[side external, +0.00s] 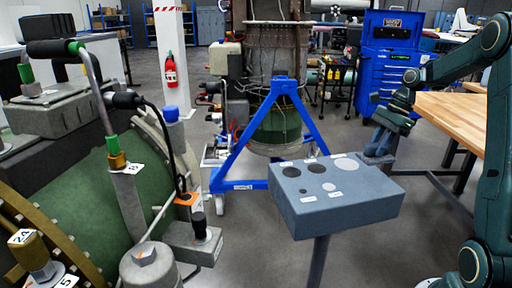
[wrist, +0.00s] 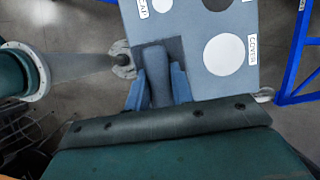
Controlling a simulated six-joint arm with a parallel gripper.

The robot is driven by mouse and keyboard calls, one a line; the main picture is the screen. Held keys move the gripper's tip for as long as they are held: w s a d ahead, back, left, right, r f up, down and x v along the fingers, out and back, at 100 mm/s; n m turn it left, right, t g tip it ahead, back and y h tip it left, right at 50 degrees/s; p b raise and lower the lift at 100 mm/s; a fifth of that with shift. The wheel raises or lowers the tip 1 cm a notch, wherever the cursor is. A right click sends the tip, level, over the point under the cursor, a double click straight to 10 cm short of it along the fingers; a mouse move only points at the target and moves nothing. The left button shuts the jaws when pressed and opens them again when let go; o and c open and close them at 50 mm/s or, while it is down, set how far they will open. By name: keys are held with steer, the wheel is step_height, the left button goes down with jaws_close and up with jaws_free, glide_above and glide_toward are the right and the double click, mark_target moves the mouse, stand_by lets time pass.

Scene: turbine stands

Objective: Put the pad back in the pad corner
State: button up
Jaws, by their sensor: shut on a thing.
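My gripper (side external: 388,140) points down at the far right corner of the grey stand top (side external: 340,205). In the wrist view its two fingers (wrist: 157,88) are shut on a blue-grey block, which I take to be the pad (wrist: 157,70). The pad lies over a dark square patch (wrist: 176,46) at the stand's corner. The fingers hide the pad's sides, and I cannot tell whether it touches the surface.
The stand top has dark and pale round marks with labels; a large white circle (wrist: 224,54) is beside the gripper. A green turbine casing (side external: 80,210) fills the left. A blue frame (side external: 282,120) stands behind, and a wooden bench (side external: 460,115) is at right.

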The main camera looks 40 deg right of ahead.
steer(key=shift+f, duration=0.15)
steer(key=shift+f, duration=4)
steer(key=shift+f, duration=0.35)
steer(key=o, duration=1.2)
steer(key=shift+d+r, duration=0.1)
steer(key=shift+r, duration=0.1)
steer(key=shift+v, duration=3.3)
steer(key=shift+r, duration=0.1)
